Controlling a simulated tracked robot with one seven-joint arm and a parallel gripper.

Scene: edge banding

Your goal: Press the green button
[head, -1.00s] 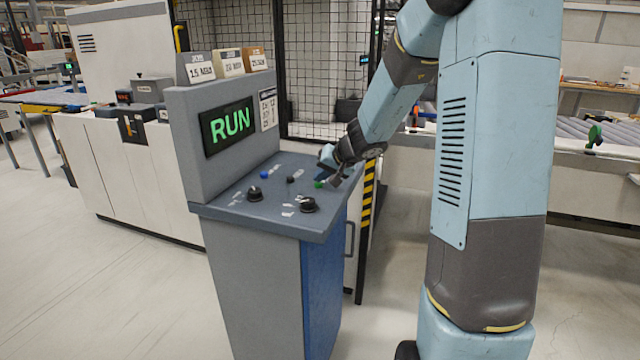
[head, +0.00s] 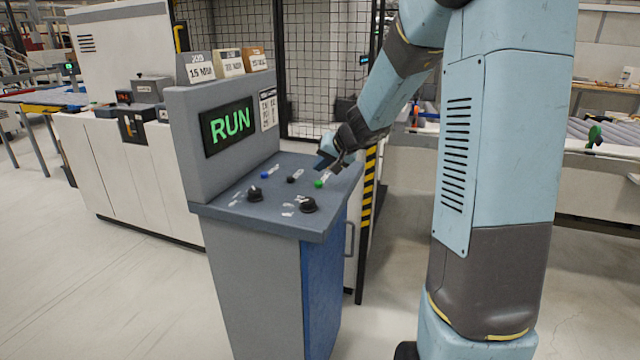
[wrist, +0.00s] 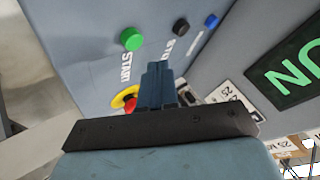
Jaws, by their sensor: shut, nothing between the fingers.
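The green button (head: 319,184) sits on the sloped top of the grey console (head: 240,208), near its right edge. In the wrist view the green button (wrist: 132,39) is beside a "START" label and fully uncovered. My gripper (head: 325,162) is above the panel, just behind and above the green button, apart from it. In the wrist view my gripper (wrist: 158,72) is shut and empty, with its fingertips right of and below the green button. The screen (head: 228,125) reads "RUN" in green.
A black button (wrist: 181,26) by a "STOP" label and a blue button (wrist: 212,20) stand in line with the green one. A red and yellow emergency stop (wrist: 128,98) lies close to my fingers. Two black knobs (head: 255,194) (head: 309,205) are at the panel's front.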

